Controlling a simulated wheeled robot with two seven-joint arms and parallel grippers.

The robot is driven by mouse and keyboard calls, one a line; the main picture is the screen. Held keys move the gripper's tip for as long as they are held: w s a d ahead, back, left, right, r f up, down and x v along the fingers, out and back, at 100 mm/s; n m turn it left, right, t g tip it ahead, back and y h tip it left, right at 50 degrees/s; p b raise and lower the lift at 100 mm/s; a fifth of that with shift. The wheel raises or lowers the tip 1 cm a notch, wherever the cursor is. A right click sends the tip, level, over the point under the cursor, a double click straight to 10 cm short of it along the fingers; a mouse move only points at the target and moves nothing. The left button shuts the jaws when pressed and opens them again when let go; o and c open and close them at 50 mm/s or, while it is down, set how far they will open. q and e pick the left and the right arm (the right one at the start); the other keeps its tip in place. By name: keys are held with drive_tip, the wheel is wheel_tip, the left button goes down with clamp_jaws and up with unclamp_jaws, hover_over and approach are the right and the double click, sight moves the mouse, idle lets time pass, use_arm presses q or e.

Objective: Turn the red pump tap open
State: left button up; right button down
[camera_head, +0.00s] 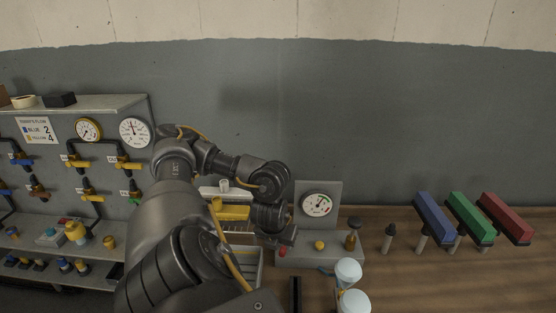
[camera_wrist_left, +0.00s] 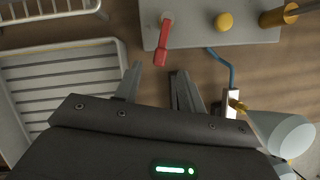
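The red pump tap (camera_wrist_left: 163,42) is a short red lever in the left wrist view. It hangs from a pale pivot on the grey pump unit (camera_wrist_left: 200,32) and points toward my left gripper. In the head view only a small red part of the tap (camera_head: 282,252) shows beside my gripper. My left gripper (camera_wrist_left: 157,82) has its two fingers apart with nothing between them. The tap's free end lies just ahead of the fingertips, apart from them as far as I can tell. My right gripper is in neither view.
The pump unit carries a gauge (camera_head: 317,204), a yellow knob (camera_head: 319,245) and a brass post (camera_head: 352,236). White-capped bottles (camera_head: 348,271) stand in front. A wire-sided tray (camera_wrist_left: 62,85) lies left. Blue, green and red blocks (camera_head: 505,217) stand right. A valve panel (camera_head: 60,180) fills the left.

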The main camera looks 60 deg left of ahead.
use_arm(q)
drive_tip(key=p+v, duration=0.3)
drive_tip(key=v, duration=0.2)
idle(0.7)
